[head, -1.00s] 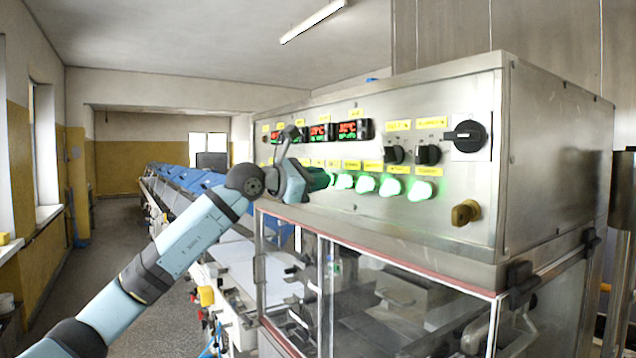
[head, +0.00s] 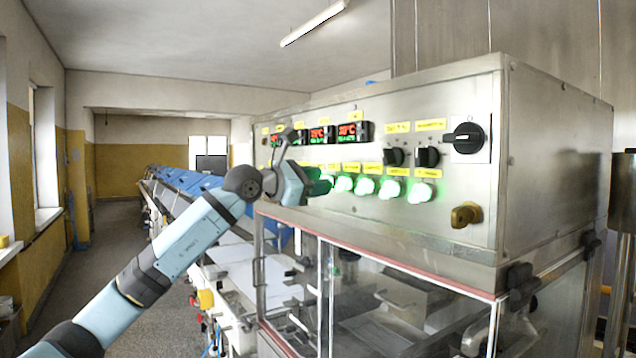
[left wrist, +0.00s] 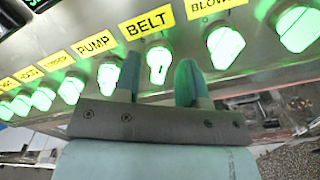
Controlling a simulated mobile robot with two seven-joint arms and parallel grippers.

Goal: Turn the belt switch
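The belt switch (left wrist: 158,62) is a lit green knob under a yellow BELT label (left wrist: 148,23) in the left wrist view. My left gripper (left wrist: 158,78) has its two fingers apart, one toward each side of this knob, with a gap visible between them. I cannot tell whether either finger touches it. In the head view my left gripper (head: 319,184) is at the lower row of the steel control panel (head: 480,90) and hides part of that row; I cannot make out the belt switch there. My right gripper is not in view.
Lit green knobs sit close on both sides, under the PUMP label (left wrist: 94,43) and the BLOWER label (left wrist: 209,5). Black knobs (head: 427,156), a large rotary switch (head: 468,138) and a brass key-like knob (head: 465,214) are further right. Glass doors (head: 370,290) are below.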

